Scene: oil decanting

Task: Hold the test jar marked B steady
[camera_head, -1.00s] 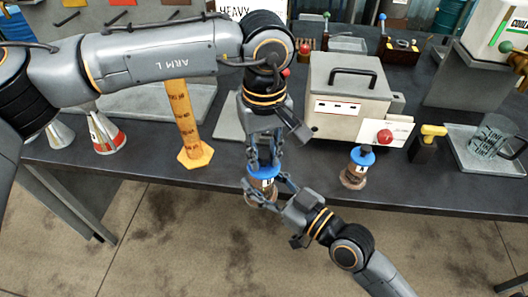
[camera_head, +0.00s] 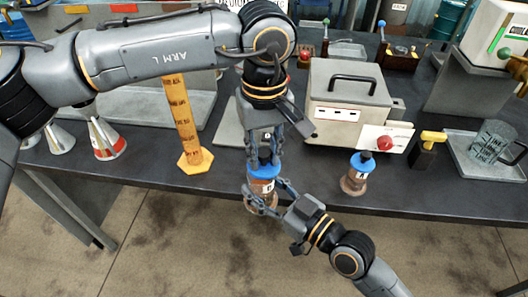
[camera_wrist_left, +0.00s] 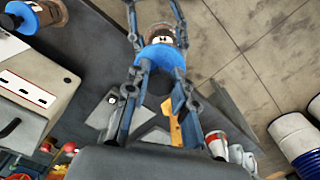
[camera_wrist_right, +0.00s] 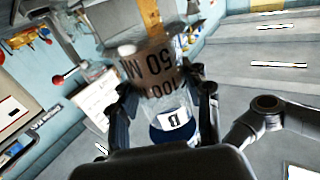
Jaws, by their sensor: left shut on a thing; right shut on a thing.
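The test jar marked B (camera_head: 262,187) has a blue lid, a white label and brown contents. It is roughly upright at the bench's front edge. My left gripper (camera_head: 264,160) comes from above and is shut on the jar at its blue lid, which also shows in the left wrist view (camera_wrist_left: 160,57). My right gripper (camera_head: 266,199) is shut around the jar's lower body from the front right. In the right wrist view the jar (camera_wrist_right: 155,75) sits upside down in the picture between the fingers, with volume marks and the B label showing. The fingers hide part of it.
A similar jar marked A (camera_head: 358,176) stands to the right, before a grey box (camera_head: 345,105) with a red knob. An orange measuring cylinder (camera_head: 185,125) stands to the left. A glass jug (camera_head: 492,143) stands on a tray at right. Cones stand at left.

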